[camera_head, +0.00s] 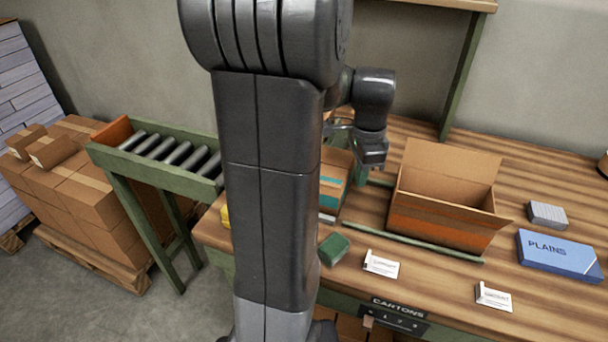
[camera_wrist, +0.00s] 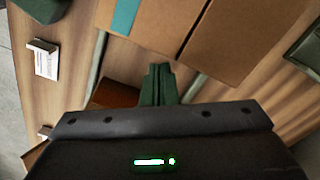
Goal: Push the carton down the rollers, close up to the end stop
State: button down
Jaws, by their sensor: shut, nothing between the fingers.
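A closed brown carton (camera_head: 334,172) with a teal stripe stands right of my arm in the head view, partly hidden by it. It also fills the top of the wrist view (camera_wrist: 215,35). The roller track (camera_head: 172,152) runs left from behind my arm, with grey rollers in a green frame. An orange-brown board (camera_head: 112,133) stands at its far left end, like an end stop. My gripper (camera_head: 372,164) is on the carton's right side. In the wrist view its dark fingers (camera_wrist: 159,72) are together and empty, close to the carton's edge; I cannot tell whether they touch it.
An open carton (camera_head: 440,215) stands on the wooden table right of my gripper. A green block (camera_head: 334,249), small cards (camera_head: 381,264) and a blue box (camera_head: 558,255) lie on the table. Stacked cartons (camera_head: 85,190) stand on a pallet left of the rollers. The visible rollers are empty.

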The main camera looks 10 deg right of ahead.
jog(key=shift+f+b, duration=0.7)
jog(key=shift+f, duration=0.7)
jog(key=shift+w+a+p, duration=0.45)
jog(key=shift+w+a, duration=1.3)
jog(key=shift+a, duration=1.1)
jog(key=shift+w+a+p, duration=0.45)
jog(key=shift+w+a, duration=1.3)
jog(key=shift+a, duration=1.1)
jog(key=shift+w+a+p, duration=0.45)
jog(key=shift+w+a, duration=1.3)
jog(key=shift+a, duration=1.1)
